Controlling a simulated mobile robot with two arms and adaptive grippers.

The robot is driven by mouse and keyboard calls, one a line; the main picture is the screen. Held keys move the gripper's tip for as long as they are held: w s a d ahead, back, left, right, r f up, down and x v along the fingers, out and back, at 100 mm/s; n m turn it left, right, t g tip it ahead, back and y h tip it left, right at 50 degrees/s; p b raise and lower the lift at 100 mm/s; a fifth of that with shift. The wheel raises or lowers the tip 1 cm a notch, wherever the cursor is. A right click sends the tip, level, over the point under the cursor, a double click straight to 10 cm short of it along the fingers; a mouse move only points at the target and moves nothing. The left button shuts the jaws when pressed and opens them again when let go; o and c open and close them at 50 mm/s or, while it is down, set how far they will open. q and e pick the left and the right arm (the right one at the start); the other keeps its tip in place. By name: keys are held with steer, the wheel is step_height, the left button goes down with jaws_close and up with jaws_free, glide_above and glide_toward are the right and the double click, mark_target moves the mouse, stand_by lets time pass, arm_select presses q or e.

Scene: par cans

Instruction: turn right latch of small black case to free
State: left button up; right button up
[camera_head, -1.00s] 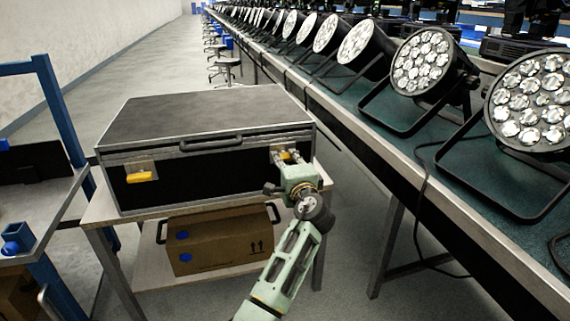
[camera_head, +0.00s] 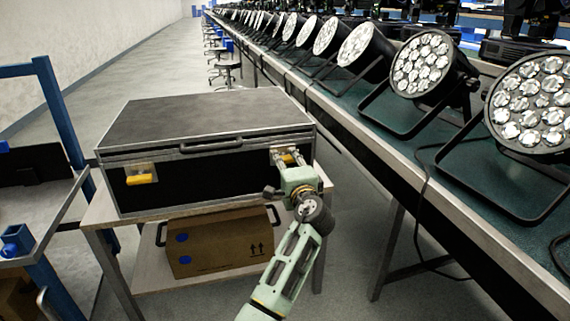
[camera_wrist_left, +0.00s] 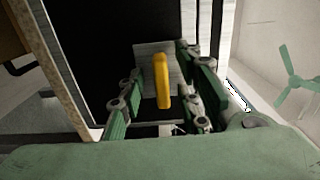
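The small black case (camera_head: 205,118) sits closed on a small table. Its right latch, a yellow tab (camera_head: 288,158) on a silver plate, is on the right of the front face, partly hidden by my left gripper (camera_head: 291,164). In the left wrist view the right latch (camera_wrist_left: 162,80) stands between the two fingers of my left gripper (camera_wrist_left: 162,107), with gaps on both sides. The fingers are open and do not appear to touch it. The left latch (camera_head: 142,179) is yellow too, its tab lying roughly level. My right gripper is not in view.
A cardboard box (camera_head: 222,243) is on the shelf under the case table (camera_head: 100,212). To the right, a long bench (camera_head: 480,225) holds several par cans (camera_head: 425,68). A blue-framed cart (camera_head: 62,110) is at the left.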

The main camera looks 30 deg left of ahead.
arm_select(q)
steer(key=v, duration=1.2)
